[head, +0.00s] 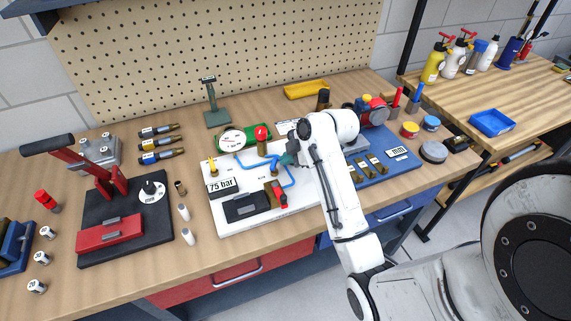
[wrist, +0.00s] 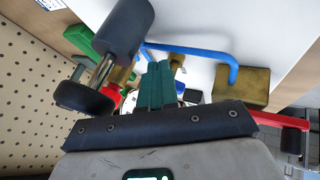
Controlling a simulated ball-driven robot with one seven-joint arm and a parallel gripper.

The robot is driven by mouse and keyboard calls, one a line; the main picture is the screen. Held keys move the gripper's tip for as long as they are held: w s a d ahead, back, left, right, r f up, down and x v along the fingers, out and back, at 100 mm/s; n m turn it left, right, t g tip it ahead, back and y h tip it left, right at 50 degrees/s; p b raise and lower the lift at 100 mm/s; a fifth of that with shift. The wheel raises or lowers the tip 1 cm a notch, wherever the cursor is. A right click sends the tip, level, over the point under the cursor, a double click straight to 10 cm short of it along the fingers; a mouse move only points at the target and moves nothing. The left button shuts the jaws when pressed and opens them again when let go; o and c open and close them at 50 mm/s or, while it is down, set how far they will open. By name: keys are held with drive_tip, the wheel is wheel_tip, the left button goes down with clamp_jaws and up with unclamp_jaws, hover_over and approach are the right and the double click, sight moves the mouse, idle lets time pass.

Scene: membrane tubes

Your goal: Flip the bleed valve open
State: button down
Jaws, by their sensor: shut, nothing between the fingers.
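A white board (head: 217,212) on the bench carries blue tubing (head: 290,178), a round gauge (head: 232,140) and a "75 bar" plate (head: 221,185). A red lever (head: 281,200) sits near the board's front right; it shows at the right of the wrist view (wrist: 282,120), beside a brass block (wrist: 243,88). I cannot tell for certain which fitting is the bleed valve. My gripper (head: 286,159) is over the board's back right part, beside the tubing. Its teal fingers (wrist: 157,82) are shut and empty, pointing toward the board. Whether they touch any fitting is hidden.
A red-topped fitting (head: 262,134) stands behind the tubing. A dark cylinder with a black knob (wrist: 84,98) is close left of the fingers in the wrist view. A blue board (head: 400,172) lies right, a black press base (head: 150,235) left. Bare bench (head: 205,255) runs along the front.

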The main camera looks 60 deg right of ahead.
idle(0.5)
drive_tip(key=shift+w+a+p, duration=0.15)
drive_tip(key=shift+a+p, duration=0.2)
drive_tip(key=shift+a, duration=0.45)
drive_tip(key=shift+w+a, duration=0.1)
